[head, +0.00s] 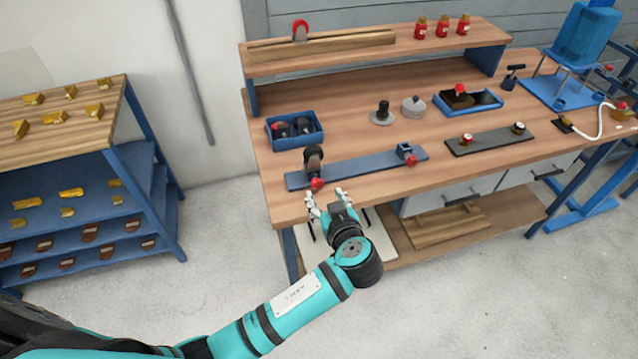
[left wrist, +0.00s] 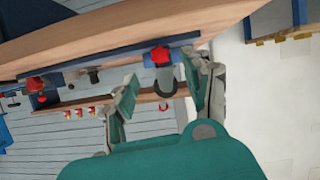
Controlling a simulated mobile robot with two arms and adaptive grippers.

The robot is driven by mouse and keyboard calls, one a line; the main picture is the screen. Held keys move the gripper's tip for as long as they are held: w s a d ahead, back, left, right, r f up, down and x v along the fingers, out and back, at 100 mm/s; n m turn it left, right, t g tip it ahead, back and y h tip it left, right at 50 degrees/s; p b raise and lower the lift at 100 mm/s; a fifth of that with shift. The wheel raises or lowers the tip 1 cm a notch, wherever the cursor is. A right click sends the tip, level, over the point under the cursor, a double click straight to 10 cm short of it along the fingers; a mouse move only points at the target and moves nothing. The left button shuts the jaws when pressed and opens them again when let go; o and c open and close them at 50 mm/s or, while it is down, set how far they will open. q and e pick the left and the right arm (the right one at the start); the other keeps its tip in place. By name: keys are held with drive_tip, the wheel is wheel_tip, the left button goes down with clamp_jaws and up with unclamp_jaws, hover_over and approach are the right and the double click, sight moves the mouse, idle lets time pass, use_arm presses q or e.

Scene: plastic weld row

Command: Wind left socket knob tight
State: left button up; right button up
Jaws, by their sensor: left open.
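The left socket (head: 313,158) is a dark upright holder at the left end of a blue rail (head: 360,169) on the workbench. Its red knob (head: 317,183) sticks out at the front. My left gripper (head: 326,199) is open and empty just in front of the knob, at the bench's front edge. In the left wrist view the red knob (left wrist: 161,55) shows ahead between the two spread fingers (left wrist: 160,70), with no visible contact. A second red knob (head: 411,161) sits on a blue block (head: 404,150) at the rail's right end. My right gripper is out of view.
The workbench (head: 350,125) carries a blue bin (head: 294,131) behind the rail and a dark strip (head: 490,141) to the right. A raised shelf (head: 370,52) runs along the back. A blue rack (head: 150,190) with yellow pieces stands left. The floor between is clear.

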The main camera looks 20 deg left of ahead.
sight(318, 185)
use_arm(q)
drive_tip(key=x, duration=0.6)
drive_tip(key=shift+w+a+f+p, duration=0.25)
drive_tip(key=shift+w+a+p, duration=0.05)
drive_tip(key=shift+w, duration=0.05)
drive_tip(key=shift+c, duration=0.7)
drive_tip(key=c, duration=0.7)
clamp_jaws()
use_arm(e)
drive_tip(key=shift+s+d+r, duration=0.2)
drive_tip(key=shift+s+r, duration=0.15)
